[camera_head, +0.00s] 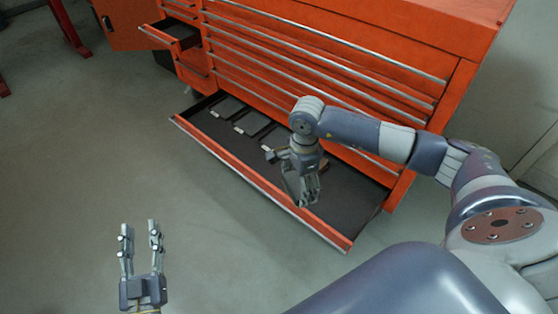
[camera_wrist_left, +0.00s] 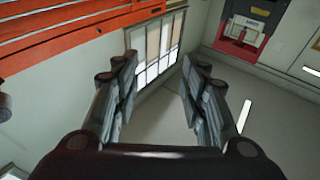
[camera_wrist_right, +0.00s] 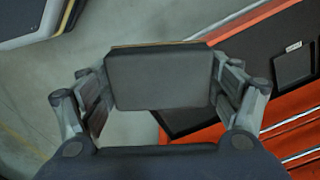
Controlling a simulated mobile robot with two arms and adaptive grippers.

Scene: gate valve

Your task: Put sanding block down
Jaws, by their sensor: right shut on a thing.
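My right gripper (camera_head: 306,196) is above the front part of the open bottom drawer (camera_head: 350,190). In the right wrist view its fingers (camera_wrist_right: 160,95) are shut on the sides of the sanding block (camera_wrist_right: 158,78), a dark grey rectangular pad with a thin tan edge at its far side. In the head view the block is mostly hidden by the gripper. The held block overlaps the drawer's edge in the right wrist view; I cannot tell its height above the drawer. My left gripper (camera_head: 140,232) is open and empty over the floor; its parted fingers also show in the left wrist view (camera_wrist_left: 160,95).
The drawer belongs to an orange tool cabinet (camera_head: 300,50). Several dark flat blocks lie in its left half, one (camera_wrist_right: 292,65) with a white label. The right part of the drawer's dark bottom is bare. A small upper drawer (camera_head: 172,34) stands open at the left.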

